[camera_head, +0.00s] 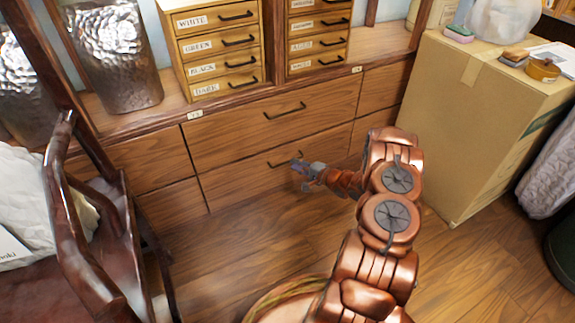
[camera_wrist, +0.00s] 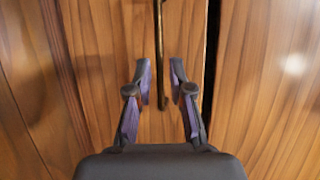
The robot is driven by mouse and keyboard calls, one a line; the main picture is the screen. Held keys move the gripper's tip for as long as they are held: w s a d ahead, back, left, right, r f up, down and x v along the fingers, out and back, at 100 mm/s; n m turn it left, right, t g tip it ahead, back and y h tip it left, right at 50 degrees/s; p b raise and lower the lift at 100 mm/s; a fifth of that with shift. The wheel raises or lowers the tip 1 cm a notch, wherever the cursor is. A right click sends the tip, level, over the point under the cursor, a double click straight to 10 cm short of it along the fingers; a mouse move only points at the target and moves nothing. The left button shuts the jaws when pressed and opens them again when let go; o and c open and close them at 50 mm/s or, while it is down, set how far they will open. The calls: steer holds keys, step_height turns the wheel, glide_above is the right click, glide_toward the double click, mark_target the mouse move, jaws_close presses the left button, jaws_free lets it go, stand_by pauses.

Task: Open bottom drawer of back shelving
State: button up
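The bottom drawer (camera_head: 235,183) is the lower wide wooden front of the back shelving. It looks shut and flush in the head view. Its dark bar handle (camera_head: 278,160) is partly hidden by my gripper (camera_head: 299,168), which is at the handle's right end. In the wrist view, the handle (camera_wrist: 160,30) runs upright in the picture, from the top edge down between the fingers. My gripper (camera_wrist: 160,70) is open, with one finger on each side of the bar. Gaps show between the bar and both fingers.
Another wide drawer (camera_head: 235,128) with its own handle (camera_head: 285,110) is directly above. A large cardboard box (camera_head: 455,130) stands at the right. A dark wooden chair-like frame (camera_head: 85,225) stands at the left. The wooden floor (camera_head: 225,245) before the drawer is clear.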

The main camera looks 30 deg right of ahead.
steer(key=shift+b+x, duration=0.6)
steer(key=shift+x, duration=1.5)
jaws_close()
steer(key=shift+f, duration=0.1)
